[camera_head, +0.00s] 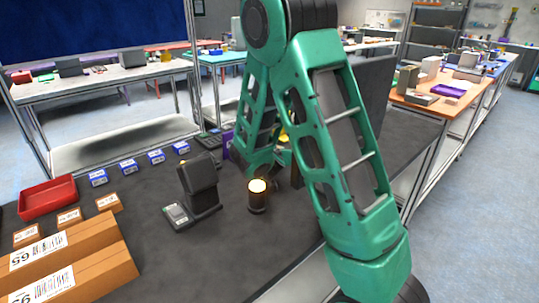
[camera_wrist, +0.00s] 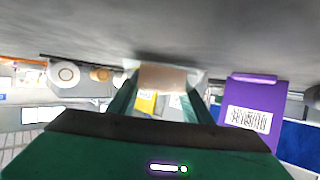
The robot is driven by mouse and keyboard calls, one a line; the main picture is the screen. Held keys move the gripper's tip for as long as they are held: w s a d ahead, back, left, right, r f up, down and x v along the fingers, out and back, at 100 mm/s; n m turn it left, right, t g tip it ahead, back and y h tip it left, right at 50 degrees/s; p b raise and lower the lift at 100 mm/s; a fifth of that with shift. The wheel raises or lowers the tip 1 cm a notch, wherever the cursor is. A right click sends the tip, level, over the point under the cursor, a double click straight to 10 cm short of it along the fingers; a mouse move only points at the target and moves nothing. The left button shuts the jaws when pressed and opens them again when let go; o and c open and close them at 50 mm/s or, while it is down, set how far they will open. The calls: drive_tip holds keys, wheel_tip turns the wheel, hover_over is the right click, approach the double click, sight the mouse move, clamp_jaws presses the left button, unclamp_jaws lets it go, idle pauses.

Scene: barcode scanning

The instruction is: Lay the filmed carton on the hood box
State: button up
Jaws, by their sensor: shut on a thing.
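In the wrist view my gripper (camera_wrist: 162,100) is shut on a tan carton (camera_wrist: 163,77), held between the two green fingers. Pale, film-like patches show at the carton's sides. In the head view my green arm hides the gripper and most of what it holds. A purple box (camera_wrist: 250,112) with a white barcode label is to the right of the gripper in the wrist view; part of it shows behind my arm in the head view (camera_head: 232,147). I cannot tell which thing is the hood box.
On the dark table, a black device (camera_head: 199,183) and a lit cylindrical lamp (camera_head: 257,196) stand left of my arm. A red tray (camera_head: 48,197), small blue boxes (camera_head: 128,166), small brown boxes (camera_head: 68,217) and large barcoded cartons (camera_head: 75,262) occupy the left. The front middle is clear.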

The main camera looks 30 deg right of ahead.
drive_tip(key=shift+f, duration=0.25)
drive_tip(key=shift+f, duration=0.1)
drive_tip(key=o, duration=1.1)
